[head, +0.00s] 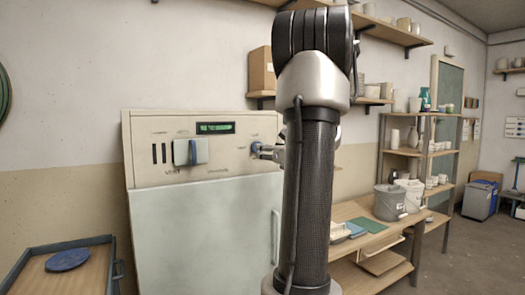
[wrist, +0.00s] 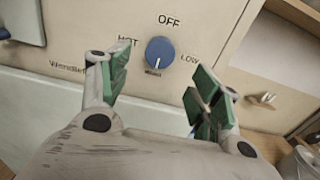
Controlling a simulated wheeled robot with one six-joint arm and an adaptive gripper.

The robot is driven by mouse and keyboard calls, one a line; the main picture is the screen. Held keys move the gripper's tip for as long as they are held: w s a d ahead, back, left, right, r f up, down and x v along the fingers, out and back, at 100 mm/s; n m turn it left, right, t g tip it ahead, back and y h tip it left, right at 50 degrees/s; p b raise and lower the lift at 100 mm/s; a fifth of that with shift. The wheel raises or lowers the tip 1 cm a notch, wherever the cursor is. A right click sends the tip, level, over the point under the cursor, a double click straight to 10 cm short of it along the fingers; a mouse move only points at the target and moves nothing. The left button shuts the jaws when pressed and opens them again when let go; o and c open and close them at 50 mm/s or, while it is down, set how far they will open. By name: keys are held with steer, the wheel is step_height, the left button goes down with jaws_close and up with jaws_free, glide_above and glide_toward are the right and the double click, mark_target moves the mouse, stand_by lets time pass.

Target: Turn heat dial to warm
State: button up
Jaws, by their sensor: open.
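The heat dial (wrist: 160,52) is a round blue knob on the cream panel of a large cabinet (head: 205,230). In the wrist view OFF is printed above it, HOT to its left and LOW to its right. A pale mark shows low on the knob, pointing about straight down. A small label below it is too small to read. My gripper (wrist: 157,84) is open, with green-padded fingers to the left and right below the dial, and nothing between them. In the head view the dial (head: 256,148) is small at the panel's right, with my gripper beside it, partly hidden by my arm.
A blue-grey switch block (head: 191,152) and a green display (head: 215,128) are on the same panel. A workbench with grey buckets (head: 390,202) stands to the right. A tray table (head: 80,270) holding a blue disc (head: 67,260) is at the lower left.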

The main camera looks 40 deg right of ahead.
steer(key=v, duration=0.4)
stand_by(0.5)
